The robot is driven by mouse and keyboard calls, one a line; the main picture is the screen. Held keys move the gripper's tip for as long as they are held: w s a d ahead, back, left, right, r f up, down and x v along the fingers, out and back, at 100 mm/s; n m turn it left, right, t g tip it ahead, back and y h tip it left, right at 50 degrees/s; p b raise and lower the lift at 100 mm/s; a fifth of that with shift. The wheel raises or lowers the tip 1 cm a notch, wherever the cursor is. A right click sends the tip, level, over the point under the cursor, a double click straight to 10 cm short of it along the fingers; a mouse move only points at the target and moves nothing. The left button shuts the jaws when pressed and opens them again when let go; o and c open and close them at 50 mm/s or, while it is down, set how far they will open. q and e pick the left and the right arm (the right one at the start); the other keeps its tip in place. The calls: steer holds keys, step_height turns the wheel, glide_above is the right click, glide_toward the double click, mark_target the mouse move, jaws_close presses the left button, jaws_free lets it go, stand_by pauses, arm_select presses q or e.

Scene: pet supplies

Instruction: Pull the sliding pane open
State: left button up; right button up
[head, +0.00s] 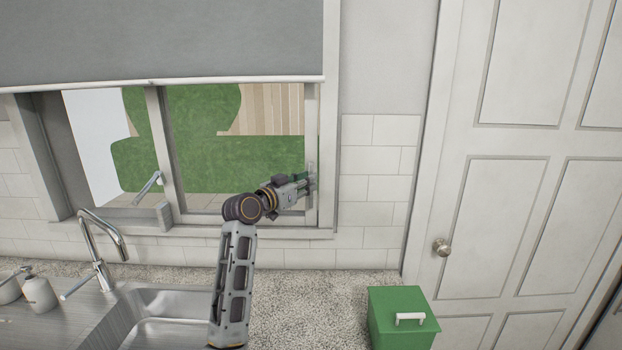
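The window's right-hand pane (312,125) has a pale frame, with grass and a wooden fence seen through the glass. Its right upright stands close to the window's right jamb. My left gripper (308,183) is at that upright, about mid-height, pointing right. Its fingertips overlap the upright and a small pale piece there that may be a handle. I cannot tell whether the fingers touch it or are closed on it. My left wrist hides part of the pane's lower edge. My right gripper is not in view.
A grey blind (170,40) covers the window's top. A white door (500,190) is at right.

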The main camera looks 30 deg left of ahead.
arm_select(q)
steer(key=shift+x, duration=1.3)
jaws_close()
